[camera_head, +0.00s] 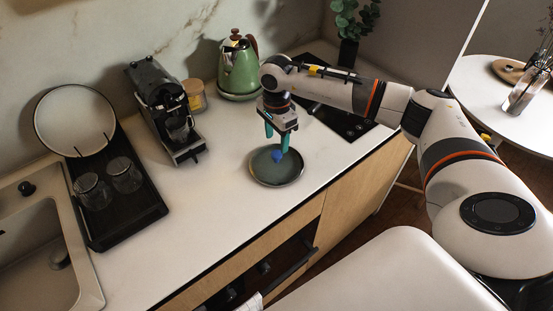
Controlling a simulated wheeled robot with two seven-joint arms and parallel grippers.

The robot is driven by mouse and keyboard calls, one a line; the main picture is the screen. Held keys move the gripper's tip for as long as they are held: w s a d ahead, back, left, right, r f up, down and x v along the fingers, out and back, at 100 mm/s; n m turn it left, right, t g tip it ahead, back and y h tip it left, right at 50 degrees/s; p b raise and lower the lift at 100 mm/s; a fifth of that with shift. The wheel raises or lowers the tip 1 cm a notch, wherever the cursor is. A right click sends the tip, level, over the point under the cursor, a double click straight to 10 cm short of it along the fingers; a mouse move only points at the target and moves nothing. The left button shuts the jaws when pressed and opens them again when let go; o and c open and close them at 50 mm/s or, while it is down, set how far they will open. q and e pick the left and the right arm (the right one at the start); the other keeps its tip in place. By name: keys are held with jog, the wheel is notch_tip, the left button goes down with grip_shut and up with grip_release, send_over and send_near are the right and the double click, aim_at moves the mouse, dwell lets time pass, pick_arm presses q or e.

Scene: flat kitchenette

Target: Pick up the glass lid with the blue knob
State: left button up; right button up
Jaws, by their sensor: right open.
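The glass lid (290,170) is a dark, round, see-through disc with a pale rim, lying flat on the white counter. Its blue knob (277,156) stands at its middle. My right gripper (277,141) points down over the lid, with its two teal fingers apart on either side above the knob. The gripper is open, and I cannot tell whether a finger touches the knob. My left gripper is not in view.
A green kettle (238,68) and a black hob (345,121) are behind my right arm. A coffee machine (166,112), a jar (195,95) and a black tray (130,208) with two glasses are to the left. The counter (225,200) around the lid is clear.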

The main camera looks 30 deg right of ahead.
aim_at(277, 153)
jog(key=shift+f, duration=0.65)
notch_tip(277, 153, down, 4)
jog(key=p, duration=0.3)
jog(key=shift+s+a+f, duration=0.1)
jog(key=shift+f, duration=0.5)
jog(key=c, duration=1.2)
jog(key=shift+o, duration=0.2)
jog(key=shift+r, duration=0.15)
